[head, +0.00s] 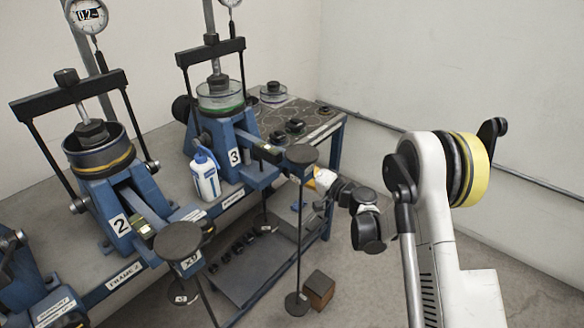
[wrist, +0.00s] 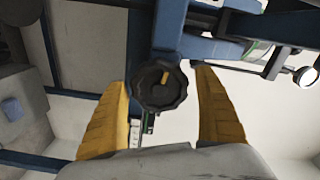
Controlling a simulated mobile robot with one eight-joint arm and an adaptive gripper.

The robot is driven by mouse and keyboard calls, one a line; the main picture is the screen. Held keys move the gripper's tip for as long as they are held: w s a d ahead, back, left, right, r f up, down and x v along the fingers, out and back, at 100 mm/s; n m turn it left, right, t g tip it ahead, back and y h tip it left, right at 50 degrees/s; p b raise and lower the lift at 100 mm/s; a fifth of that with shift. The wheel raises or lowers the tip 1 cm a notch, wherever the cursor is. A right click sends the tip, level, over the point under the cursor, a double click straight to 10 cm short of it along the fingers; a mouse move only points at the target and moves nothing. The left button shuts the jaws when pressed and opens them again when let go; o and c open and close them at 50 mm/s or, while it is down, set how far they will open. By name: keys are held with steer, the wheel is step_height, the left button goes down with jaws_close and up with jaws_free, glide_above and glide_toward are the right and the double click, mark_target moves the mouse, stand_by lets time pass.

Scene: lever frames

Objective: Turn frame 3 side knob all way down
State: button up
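Frame 3 (head: 234,157) is a blue lever frame with a white "3" label, left of my arm in the head view. Its side knob (wrist: 157,87), black and scalloped with a short yellow mark near its middle, faces the wrist camera. My gripper (wrist: 162,80) is open, with one yellow finger on each side of the knob. The left finger appears very near the knob's rim; I cannot tell whether it touches. In the head view my gripper (head: 322,181) is beside the right end of frame 3, and the knob is not clearly visible there.
Frame 2 (head: 119,224) stands to the left. A white bottle with a blue cap (head: 205,176) stands between the frames. A hanger with a round black top (head: 301,154) is close to my gripper. A small brown block (head: 319,289) is on the floor. Floor to the right is clear.

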steer(key=v, duration=0.6)
stand_by(0.3)
stand_by(0.6)
